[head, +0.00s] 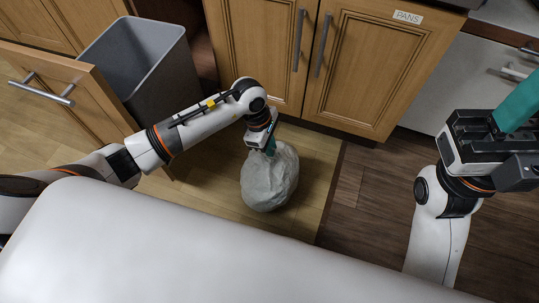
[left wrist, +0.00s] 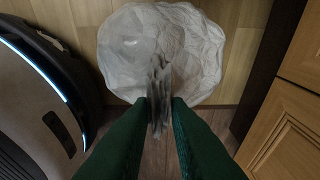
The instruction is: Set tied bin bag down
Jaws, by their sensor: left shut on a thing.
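The tied bin bag (head: 268,180) is a pale grey-white, rounded, full bag low over the light wooden floor, in the middle of the head view. In the left wrist view the bag (left wrist: 125,50) fills the upper middle, with its gathered neck running between the fingers. My left gripper (head: 268,147) is at the top of the bag, shut on its neck; its dark green fingers (left wrist: 160,105) show in the wrist view. I cannot tell whether the bag's underside touches the floor. My right gripper (head: 510,118) is at the right edge, partly cut off, away from the bag; its jaw opening is not clear.
A grey bin (head: 150,62) stands in a pulled-out wooden drawer (head: 98,108) at the left. Closed wooden cabinet doors (head: 370,65), one labelled PANS, stand behind the bag. Light flooring (head: 215,215) around the bag is clear; darker flooring (head: 365,215) lies to the right.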

